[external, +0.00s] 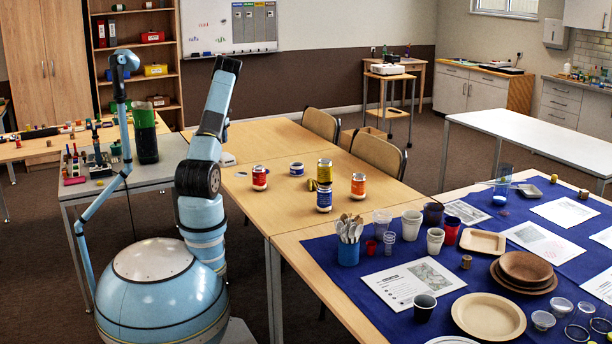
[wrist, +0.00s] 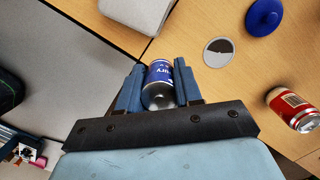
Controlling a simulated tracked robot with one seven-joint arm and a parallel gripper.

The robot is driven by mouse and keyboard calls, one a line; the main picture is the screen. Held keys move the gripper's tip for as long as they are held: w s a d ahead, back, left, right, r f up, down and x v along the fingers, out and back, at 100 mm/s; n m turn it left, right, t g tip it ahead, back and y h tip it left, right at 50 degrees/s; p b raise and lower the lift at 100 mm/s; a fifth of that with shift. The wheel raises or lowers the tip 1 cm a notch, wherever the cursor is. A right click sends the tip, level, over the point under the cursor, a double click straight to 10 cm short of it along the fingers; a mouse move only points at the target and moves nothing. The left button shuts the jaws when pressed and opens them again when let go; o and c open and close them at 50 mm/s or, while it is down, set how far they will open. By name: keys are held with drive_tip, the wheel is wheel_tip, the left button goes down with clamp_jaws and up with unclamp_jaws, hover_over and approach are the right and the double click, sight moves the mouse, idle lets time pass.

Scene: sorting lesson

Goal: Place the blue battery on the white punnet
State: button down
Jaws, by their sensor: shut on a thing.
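The blue battery (wrist: 158,90), a blue-and-silver cylinder with white lettering, sits between the two fingers of my gripper (wrist: 160,69) in the wrist view. My gripper is shut on it, above the seam between a grey table and a wooden table. A whitish, rounded object (wrist: 142,8), possibly the white punnet, is cut off at the top of the wrist view, apart from the battery. A small part of what seems the same object (external: 228,158) shows beside my arm in the external view. My gripper and the battery are hidden behind my arm there.
A red can (external: 260,177), a silver disc (wrist: 218,52) and a blue lid (wrist: 264,18) lie right of my gripper. A yellow can (external: 324,170) stands by a blue can (external: 324,199), near an orange can (external: 358,186).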

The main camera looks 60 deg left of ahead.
hover_over(227, 156)
drive_tip(key=s+d, duration=0.1)
drive_tip(key=f, duration=0.6)
drive_tip(key=shift+d, duration=0.2)
drive_tip(key=shift+w+a+f, duration=0.25)
drive_tip(key=shift+a+f, duration=0.1)
drive_tip(key=shift+f, duration=1.55)
drive_tip(key=shift+f, duration=0.1)
drive_tip(key=c, duration=0.8)
unclamp_jaws()
drive_tip(key=shift+o, duration=0.2)
wheel_tip(227, 156, up, 12)
drive_tip(key=s+d, duration=0.1)
drive_tip(key=shift+s+d, duration=0.2)
